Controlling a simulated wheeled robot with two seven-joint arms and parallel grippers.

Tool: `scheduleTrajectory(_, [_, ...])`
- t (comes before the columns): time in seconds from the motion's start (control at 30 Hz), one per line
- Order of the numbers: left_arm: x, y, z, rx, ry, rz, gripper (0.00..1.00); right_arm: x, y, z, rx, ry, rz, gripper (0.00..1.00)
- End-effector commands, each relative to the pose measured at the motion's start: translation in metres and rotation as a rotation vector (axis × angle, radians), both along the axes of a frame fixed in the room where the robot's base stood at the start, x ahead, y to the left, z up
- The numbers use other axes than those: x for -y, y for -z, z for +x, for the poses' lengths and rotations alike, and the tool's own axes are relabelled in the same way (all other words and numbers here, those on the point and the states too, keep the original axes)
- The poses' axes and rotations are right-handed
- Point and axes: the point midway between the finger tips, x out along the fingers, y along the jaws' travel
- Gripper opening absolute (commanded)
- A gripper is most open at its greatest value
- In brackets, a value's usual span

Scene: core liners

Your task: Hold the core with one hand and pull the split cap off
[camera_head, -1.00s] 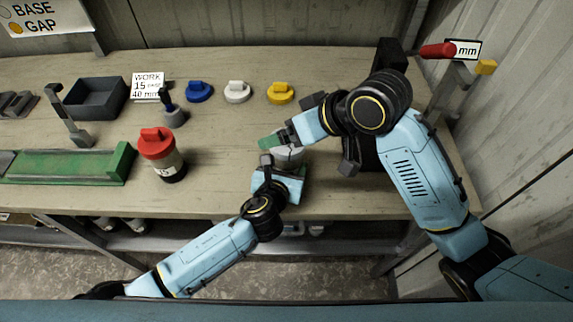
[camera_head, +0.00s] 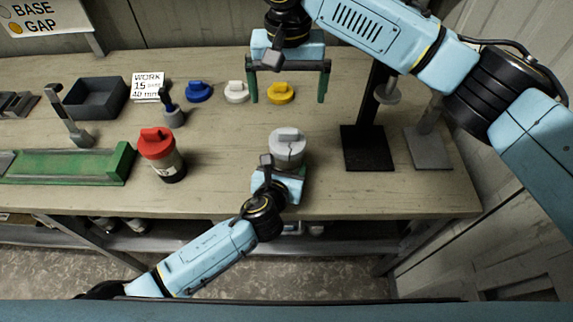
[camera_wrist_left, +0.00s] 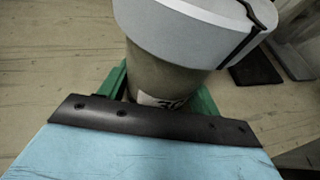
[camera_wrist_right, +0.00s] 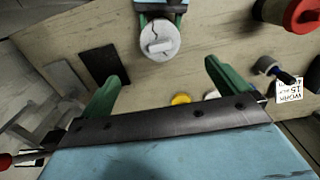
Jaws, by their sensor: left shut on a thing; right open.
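The split cap (camera_head: 288,140) is grey with a raised grip bar and a dark jagged crack. It sits on top of the core (camera_wrist_left: 165,72), which stands upright and is mostly hidden beneath it in the head view. The cap also shows in the right wrist view (camera_wrist_right: 158,40). My left gripper (camera_wrist_left: 160,95) is shut on the core below the cap, its green fingers on either side. My right gripper (camera_head: 288,97) is open and empty, raised over the back of the bench, away from the core, with its fingers pointing down.
Blue (camera_head: 199,92), white (camera_head: 237,92) and yellow (camera_head: 281,92) caps lie along the back of the bench. A red-capped core (camera_head: 160,155) stands at left, beside a green trough (camera_head: 65,167). A grey tray (camera_head: 96,97) sits behind.

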Motion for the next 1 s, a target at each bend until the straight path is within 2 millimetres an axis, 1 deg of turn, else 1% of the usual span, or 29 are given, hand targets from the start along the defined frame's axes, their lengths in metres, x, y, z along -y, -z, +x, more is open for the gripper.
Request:
scheduleTrajectory(0.17, [0.000,0.000,0.000,0.000,-0.001,0.000,0.19,0.001,0.017,0.000,-0.002,0.003,-0.003,1.00])
scheduleTrajectory(0.6, [0.000,0.000,0.000,0.000,-0.001,0.000,0.19,0.001,0.083,0.000,-0.002,0.001,-0.002,1.00])
scheduleTrajectory(0.7, [0.000,0.000,0.000,0.000,-0.001,0.000,0.19,0.001,0.095,0.000,0.000,0.001,-0.001,1.00])
scheduleTrajectory(0.83, [0.000,0.000,0.000,0.000,-0.001,0.000,0.19,0.001,0.108,0.000,0.000,0.001,-0.001,1.00])
scheduleTrajectory(1.0, [0.000,0.000,0.000,0.000,-0.001,0.000,0.19,0.000,0.117,0.000,0.000,0.000,0.000,1.00])
